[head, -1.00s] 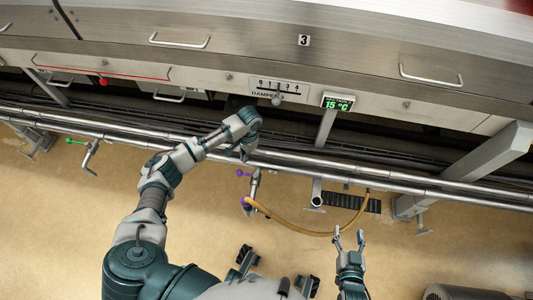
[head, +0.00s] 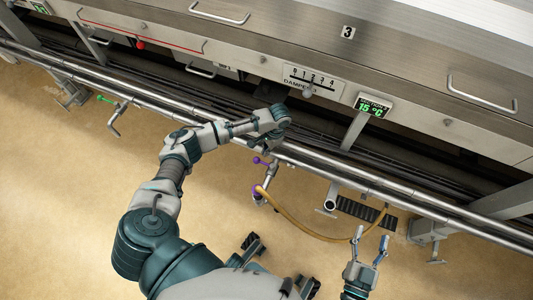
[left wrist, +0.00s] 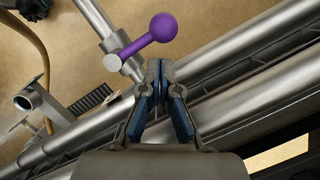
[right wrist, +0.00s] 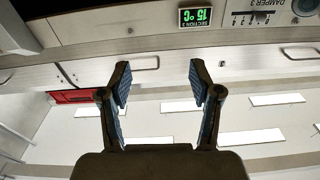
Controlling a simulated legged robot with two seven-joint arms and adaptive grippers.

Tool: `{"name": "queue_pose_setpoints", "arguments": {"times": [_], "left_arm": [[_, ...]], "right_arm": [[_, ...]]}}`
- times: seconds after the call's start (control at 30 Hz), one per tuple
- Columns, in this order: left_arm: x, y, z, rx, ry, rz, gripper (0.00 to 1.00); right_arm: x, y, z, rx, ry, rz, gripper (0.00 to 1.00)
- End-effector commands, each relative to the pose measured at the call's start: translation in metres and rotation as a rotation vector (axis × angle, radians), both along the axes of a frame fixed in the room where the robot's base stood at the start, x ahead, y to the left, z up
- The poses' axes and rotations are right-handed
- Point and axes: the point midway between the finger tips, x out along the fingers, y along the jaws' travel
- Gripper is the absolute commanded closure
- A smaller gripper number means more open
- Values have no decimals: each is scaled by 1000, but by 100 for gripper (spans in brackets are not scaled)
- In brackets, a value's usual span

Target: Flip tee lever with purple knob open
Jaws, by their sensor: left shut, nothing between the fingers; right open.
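The tee lever's purple knob (head: 257,160) sticks out to the left of a short steel pipe (head: 272,170) below the long rails. In the left wrist view the purple knob (left wrist: 162,27) sits on a purple stem joined to a round pivot on the pipe. My left gripper (left wrist: 158,66) is shut and empty, its tips just below the stem in that view; I cannot tell whether they touch it. In the head view the left gripper is mostly hidden by its wrist. My right gripper (head: 371,236) is open and empty, low to the right.
Long steel rails (head: 360,178) pass behind the lever. A green-handled lever (head: 105,99) is at the left. The damper panel (head: 312,80) is above. Tan floor is clear at lower left.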

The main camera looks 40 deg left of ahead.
Motion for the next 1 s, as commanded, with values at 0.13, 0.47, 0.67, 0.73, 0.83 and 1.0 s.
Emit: {"name": "queue_pose_setpoints", "arguments": {"times": [0.13,0.47,0.67,0.73,0.83,1.0], "left_arm": [[-6,4,-23,-2,4,0,100],[-7,5,-31,-3,-2,0,100],[-7,3,-30,-1,-2,0,100],[-7,3,-29,-1,-2,2,100],[-8,4,-29,-2,-3,13,100],[-10,6,-28,-2,-3,47,100]], "right_arm": [[-1,4,14,32,-110,-1,36],[-3,5,27,55,-187,-1,36],[-2,4,26,54,-183,-1,36],[-1,5,25,52,-178,-1,36],[0,4,22,42,-145,-1,36],[-1,3,10,11,-48,-1,36]]}}
